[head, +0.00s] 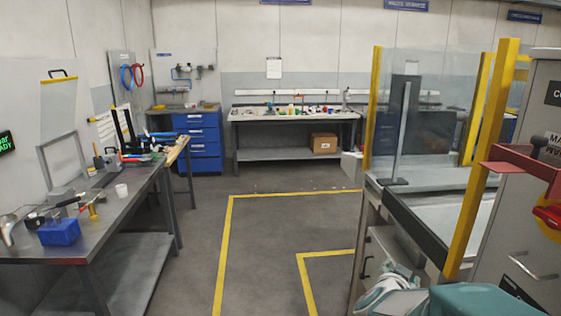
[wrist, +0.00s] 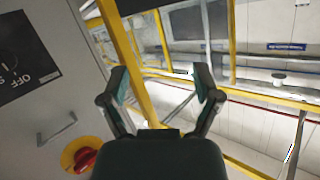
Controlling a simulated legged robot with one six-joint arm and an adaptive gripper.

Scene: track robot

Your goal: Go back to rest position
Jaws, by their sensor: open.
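My gripper (wrist: 162,88) shows in the wrist view with its two dark fingers spread wide apart. Nothing is between the fingers. Behind them are a yellow post (wrist: 130,60) and clear panels of the guarded station. A grey cabinet face fills the left of the wrist view, with a black OFF label (wrist: 25,62) and a red knob (wrist: 84,160) on a yellow disc. I cannot make out the gripper's fingers in the head view.
The cabinet (head: 520,240) and yellow-framed enclosure (head: 483,150) stand close on the right. A metal workbench (head: 95,222) with a blue bin (head: 59,232) is at left. A back bench (head: 290,117) and blue drawers (head: 200,140) stand behind. The yellow-lined floor (head: 270,230) is clear.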

